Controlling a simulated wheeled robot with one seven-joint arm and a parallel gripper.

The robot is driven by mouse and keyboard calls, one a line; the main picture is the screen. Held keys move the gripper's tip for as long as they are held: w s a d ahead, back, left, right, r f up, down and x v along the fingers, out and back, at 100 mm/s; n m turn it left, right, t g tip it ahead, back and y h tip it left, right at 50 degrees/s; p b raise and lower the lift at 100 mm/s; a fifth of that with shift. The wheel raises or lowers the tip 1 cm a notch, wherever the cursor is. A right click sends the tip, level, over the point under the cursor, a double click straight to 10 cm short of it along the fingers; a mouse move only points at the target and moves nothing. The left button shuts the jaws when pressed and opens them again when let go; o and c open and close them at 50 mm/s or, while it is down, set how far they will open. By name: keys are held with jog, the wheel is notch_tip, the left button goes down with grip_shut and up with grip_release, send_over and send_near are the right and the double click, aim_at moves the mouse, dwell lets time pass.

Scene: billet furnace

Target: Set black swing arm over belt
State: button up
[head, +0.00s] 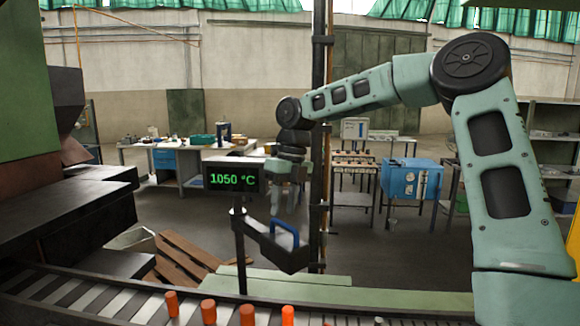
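The black swing arm (262,240) is a dark bar with a boxy end, to the right of the display post and behind the belt in this view. A blue loop handle (285,232) stands on its end. The belt (95,298) is a grey slatted track along the bottom of the head view, and the swing arm's end shows above its far edge, not across it. My gripper (285,208) points down just above the blue handle. Its two fingers look apart with nothing between them. Whether a fingertip touches the handle cannot be told.
Several orange billets (208,311) stand on the belt. A display (233,178) reading 1050 °C stands on a post left of my gripper. A dark vertical pole (318,120) rises close to its right. Wooden planks (185,255) lie behind the belt. Dark furnace parts fill the left.

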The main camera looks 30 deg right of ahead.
jog(key=d+r+b, duration=0.2)
jog(key=d+r, duration=0.1)
jog(key=r, duration=1.2)
jog(key=shift+w, duration=0.15)
jog(key=s+a+f+m+g+h+b, duration=0.15)
jog(key=s+a+f+m, duration=0.35)
jog(key=a+f, duration=0.6)
jog(key=s+a+f+m+t+h+b, duration=0.1)
jog(key=s+a+f+m+b, duration=0.2)
jog(key=s+a+f+m, duration=0.75)
jog(key=s+a+f+m+b, duration=0.4)
jog(key=s+f+m+b, duration=0.1)
jog(key=s+f+m, duration=0.9)
jog(key=shift+s+f+y, duration=0.35)
jog(key=shift+s+y, duration=0.1)
jog(key=shift+s, duration=0.75)
